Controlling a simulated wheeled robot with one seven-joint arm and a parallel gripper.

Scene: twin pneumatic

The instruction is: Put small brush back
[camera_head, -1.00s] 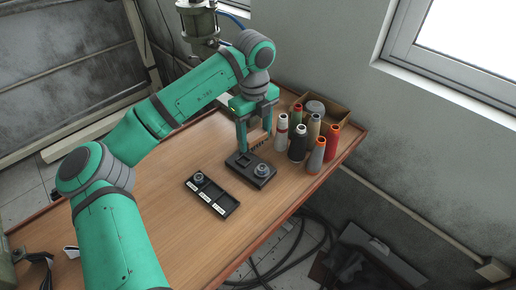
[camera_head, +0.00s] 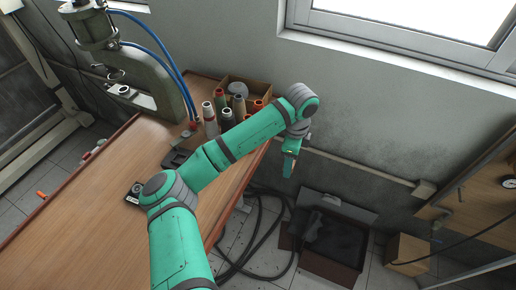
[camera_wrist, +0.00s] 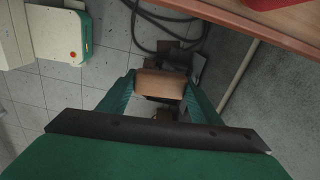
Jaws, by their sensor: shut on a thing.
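My gripper (camera_head: 289,168) hangs past the table's right edge, over the floor area, in the head view. In the wrist view it also shows (camera_wrist: 160,88), its two green fingers shut on a tan, wood-coloured block, the small brush (camera_wrist: 160,84). The brush's bristles cannot be made out. In the head view the brush is too small and covered to tell clearly.
The wooden table (camera_head: 125,190) carries several thread cones (camera_head: 227,117) and a cardboard box (camera_head: 254,90) at its far end. A dark open bin (camera_head: 325,258) and loose cables (camera_head: 262,235) lie on the floor. A small brown box (camera_head: 408,254) stands further right.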

